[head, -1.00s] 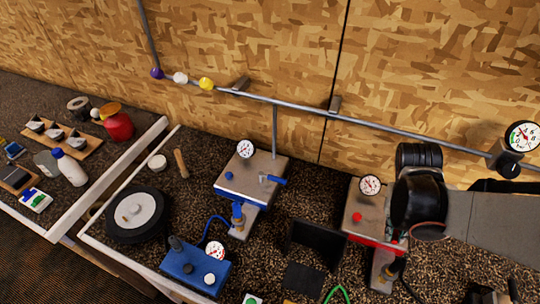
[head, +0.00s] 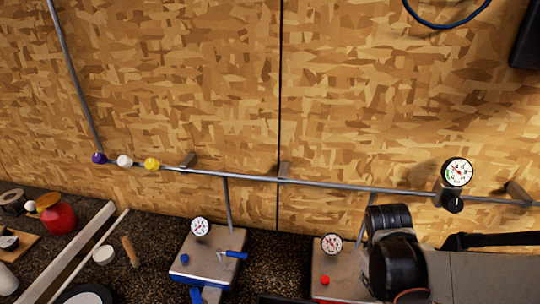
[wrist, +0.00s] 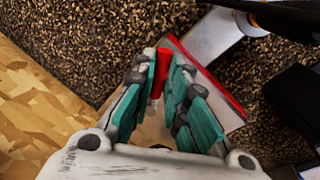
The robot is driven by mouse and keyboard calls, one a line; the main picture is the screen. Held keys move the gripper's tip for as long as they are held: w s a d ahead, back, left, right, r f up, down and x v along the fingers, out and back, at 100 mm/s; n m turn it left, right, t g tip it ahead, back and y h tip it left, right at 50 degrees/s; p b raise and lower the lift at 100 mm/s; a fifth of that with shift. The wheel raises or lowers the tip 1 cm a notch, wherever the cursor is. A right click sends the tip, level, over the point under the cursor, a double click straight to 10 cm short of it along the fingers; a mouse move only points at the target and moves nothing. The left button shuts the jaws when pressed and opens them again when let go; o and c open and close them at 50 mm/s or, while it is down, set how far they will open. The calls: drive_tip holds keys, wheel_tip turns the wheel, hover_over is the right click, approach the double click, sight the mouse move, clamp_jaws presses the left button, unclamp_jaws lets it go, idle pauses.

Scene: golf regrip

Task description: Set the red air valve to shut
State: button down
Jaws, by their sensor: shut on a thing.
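In the wrist view the red lever of the air valve (wrist: 162,70) lies between the teal-padded fingers of my gripper (wrist: 165,78). My gripper is shut on the lever. The lever sits over a grey plate with a red edge (wrist: 217,85). In the head view the red-edged unit (head: 338,283) stands at the lower right, with a gauge (head: 331,243) and a red knob (head: 324,281) on it. There my arm hides the lever and the gripper fingers.
A similar blue unit (head: 213,256) with a blue lever (head: 235,254) stands to the left. A grey pipe (head: 330,185) runs along the wooden wall, bearing coloured balls and a gauge with a black knob (head: 452,203).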

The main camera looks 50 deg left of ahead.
drive_tip(key=n, duration=0.1)
drive_tip(key=w+n, duration=0.1)
drive_tip(key=shift+d+n+y+b, duration=0.25)
drive_tip(key=shift+n+y+b, duration=0.05)
drive_tip(key=shift+n, duration=0.1)
drive_tip(key=w+n, duration=0.2)
drive_tip(key=n, duration=0.1)
drive_tip(key=shift+n+y+b, duration=0.3)
drive_tip(key=shift+b, duration=0.05)
drive_tip(key=shift+w+a+n+y+b, duration=0.15)
drive_tip(key=shift+w+n, duration=0.3)
drive_tip(key=shift+n, duration=0.5)
drive_tip(key=shift+w+a+n+y+b, duration=0.15)
drive_tip(key=shift+w+n, duration=0.25)
drive_tip(key=shift+n, duration=0.6)
drive_tip(key=shift+w+a+n+y+b, duration=0.15)
drive_tip(key=shift+w+n, duration=0.3)
drive_tip(key=shift+n, duration=0.5)
drive_tip(key=c, duration=1.6)
unclamp_jaws()
drive_tip(key=shift+a, duration=0.1)
drive_tip(key=shift+v, duration=3.85)
